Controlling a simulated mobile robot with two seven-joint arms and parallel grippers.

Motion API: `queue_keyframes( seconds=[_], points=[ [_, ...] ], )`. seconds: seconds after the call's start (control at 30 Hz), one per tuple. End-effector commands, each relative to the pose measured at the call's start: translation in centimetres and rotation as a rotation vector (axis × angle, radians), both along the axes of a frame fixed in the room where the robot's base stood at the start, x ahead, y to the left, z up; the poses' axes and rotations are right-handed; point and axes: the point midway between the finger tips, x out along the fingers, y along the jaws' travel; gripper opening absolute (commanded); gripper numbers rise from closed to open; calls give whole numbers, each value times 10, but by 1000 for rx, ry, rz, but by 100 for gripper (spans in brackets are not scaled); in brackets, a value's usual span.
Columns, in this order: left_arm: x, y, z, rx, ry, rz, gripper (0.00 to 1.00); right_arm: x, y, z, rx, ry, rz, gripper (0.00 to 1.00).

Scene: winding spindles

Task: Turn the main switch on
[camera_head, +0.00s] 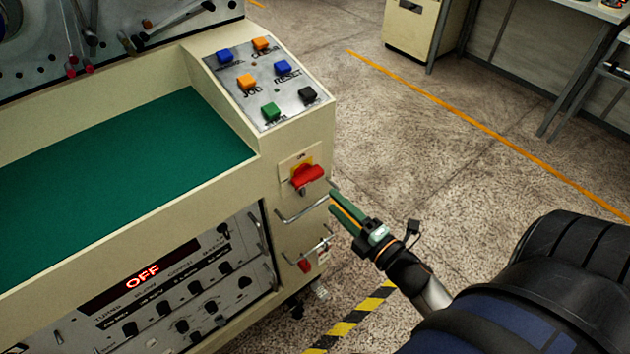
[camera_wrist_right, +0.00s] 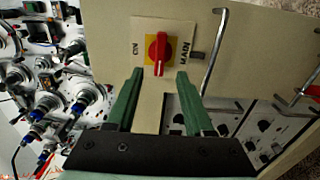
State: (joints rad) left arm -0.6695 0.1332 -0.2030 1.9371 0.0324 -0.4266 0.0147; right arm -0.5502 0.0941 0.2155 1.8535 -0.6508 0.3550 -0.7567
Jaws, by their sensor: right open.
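The main switch (camera_head: 307,176) is a red rotary knob on a yellow plate on the machine's cream front corner, below the button panel. In the right wrist view the red knob (camera_wrist_right: 159,54) sits just ahead of the fingers, its handle in line with the gap between them. Labels "ON" and "MAIN" flank it. My right gripper (camera_head: 338,206) has green fingers and is close to the switch, below and right of it in the head view. In the wrist view its fingers (camera_wrist_right: 153,88) are apart, with nothing between them. My left gripper is not in view.
A metal handle (camera_head: 303,209) sits just below the switch, close to my right fingers. A red-knobbed lever (camera_head: 305,264) is lower down. The button panel (camera_head: 265,80) slopes above. A display (camera_head: 142,277) reads OFF. Open floor (camera_head: 440,160) lies to the right.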

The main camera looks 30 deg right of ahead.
Motion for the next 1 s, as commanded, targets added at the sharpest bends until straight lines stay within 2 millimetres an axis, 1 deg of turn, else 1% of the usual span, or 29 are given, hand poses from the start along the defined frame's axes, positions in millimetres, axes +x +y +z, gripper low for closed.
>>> queue_keyframes(
  seconds=[0.03,0.2,0.3,0.4,0.6,0.87,1.0],
  points=[
    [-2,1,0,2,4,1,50,12,1,3,-2,-4,1,52],
    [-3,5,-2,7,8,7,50,44,3,2,0,-3,1,52],
    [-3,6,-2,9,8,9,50,59,4,1,0,-2,-1,52],
    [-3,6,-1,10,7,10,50,69,6,1,1,-1,0,52],
    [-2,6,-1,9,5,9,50,79,6,0,1,1,-1,52],
    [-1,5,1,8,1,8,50,80,6,0,1,2,-1,52],
    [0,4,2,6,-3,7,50,80,6,0,2,1,-1,37]
  ],
)
